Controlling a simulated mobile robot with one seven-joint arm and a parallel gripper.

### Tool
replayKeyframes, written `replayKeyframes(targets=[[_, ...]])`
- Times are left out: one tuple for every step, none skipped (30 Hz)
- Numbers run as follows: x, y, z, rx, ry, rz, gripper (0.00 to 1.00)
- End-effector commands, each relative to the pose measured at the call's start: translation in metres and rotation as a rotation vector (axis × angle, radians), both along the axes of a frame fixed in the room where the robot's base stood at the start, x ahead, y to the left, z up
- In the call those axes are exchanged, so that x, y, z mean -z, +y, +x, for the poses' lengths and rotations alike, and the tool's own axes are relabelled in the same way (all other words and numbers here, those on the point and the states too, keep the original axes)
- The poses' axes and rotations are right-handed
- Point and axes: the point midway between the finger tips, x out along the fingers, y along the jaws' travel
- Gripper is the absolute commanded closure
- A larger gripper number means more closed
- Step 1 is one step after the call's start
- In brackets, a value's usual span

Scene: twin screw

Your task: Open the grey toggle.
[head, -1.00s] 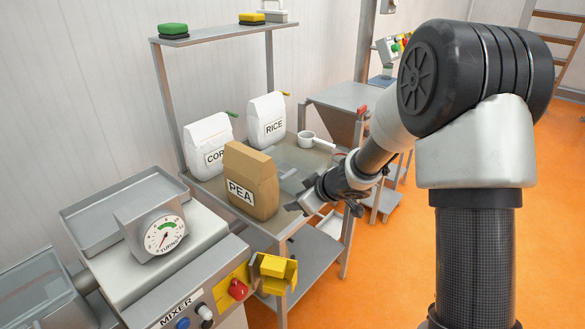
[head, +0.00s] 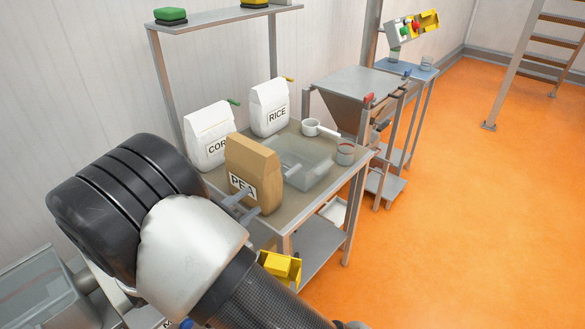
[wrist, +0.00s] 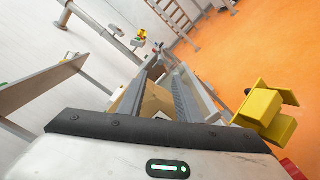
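My gripper (head: 245,202) is in front of the brown PEA bag (head: 256,165) in the head view. In the wrist view its two fingers (wrist: 157,85) stand apart, with part of the brown bag seen between them. It holds nothing that I can see. I cannot make out a grey toggle for certain in either view. The hopper stand (head: 355,88) has a small red-ended handle (head: 368,98) and darker parts beside it, too small to tell. My arm hides most of the mixer panel.
A steel table (head: 300,212) holds the white CORN (head: 210,135) and RICE (head: 268,105) bags, a clear box (head: 310,165), a white scoop (head: 318,128) and a cup (head: 345,153). A yellow box (head: 281,266) sits near my arm. Orange floor (head: 450,220) is clear at right.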

Motion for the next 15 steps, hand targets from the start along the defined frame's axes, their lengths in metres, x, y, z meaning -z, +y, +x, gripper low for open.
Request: replayKeyframes(targets=[[0.0, -0.003, 0.004, 0.001, -0.002, -0.002, 0.68], [0.0, -0.005, 0.006, 0.001, -0.002, -0.001, 0.68], [0.0, -0.009, 0.011, 0.003, -0.001, -0.001, 0.68], [0.0, -0.012, 0.015, 0.004, 0.001, -0.001, 0.68], [0.0, -0.016, 0.019, 0.004, 0.001, -0.001, 0.68], [0.0, -0.021, 0.025, 0.004, 0.001, -0.001, 0.68], [0.0, -0.025, 0.03, 0.005, 0.0, 0.0, 0.68], [0.0, -0.029, 0.035, 0.004, 0.001, 0.001, 0.68], [0.0, -0.035, 0.042, 0.005, 0.0, 0.0, 0.68], [0.0, -0.039, 0.047, 0.006, 0.001, 0.001, 0.68], [0.0, -0.043, 0.053, 0.004, 0.001, 0.001, 0.68], [0.001, -0.048, 0.06, 0.005, 0.001, 0.001, 0.68], [0.0, -0.052, 0.065, 0.005, 0.001, 0.001, 0.68], [0.0, -0.056, 0.07, 0.003, 0.002, 0.0, 0.68], [0.001, -0.062, 0.077, 0.005, 0.003, 0.001, 0.68]])
